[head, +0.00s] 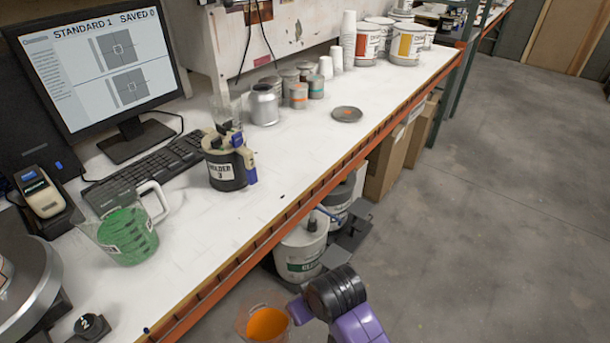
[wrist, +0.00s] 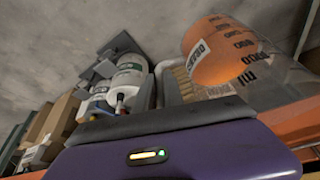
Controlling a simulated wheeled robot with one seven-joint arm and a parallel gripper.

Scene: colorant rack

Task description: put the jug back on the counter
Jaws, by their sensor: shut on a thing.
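A clear jug with orange contents (head: 266,323) is at the bottom edge of the head view, off the counter's front edge over the floor side; its lower part is cut off. In the wrist view the jug (wrist: 222,52) shows orange with black printed marks. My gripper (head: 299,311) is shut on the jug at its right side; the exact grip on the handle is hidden. The white counter (head: 270,160) with an orange front rail runs from lower left to upper right. Another clear jug with green contents (head: 127,236) stands on it.
A dark holder cup (head: 226,172), keyboard (head: 150,165), monitor (head: 95,65) and small black knob (head: 91,325) occupy the counter's near part. A grey lid (head: 347,114) lies farther along. Bare counter shows between the green jug and the front rail. Containers (head: 302,248) stand below the counter.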

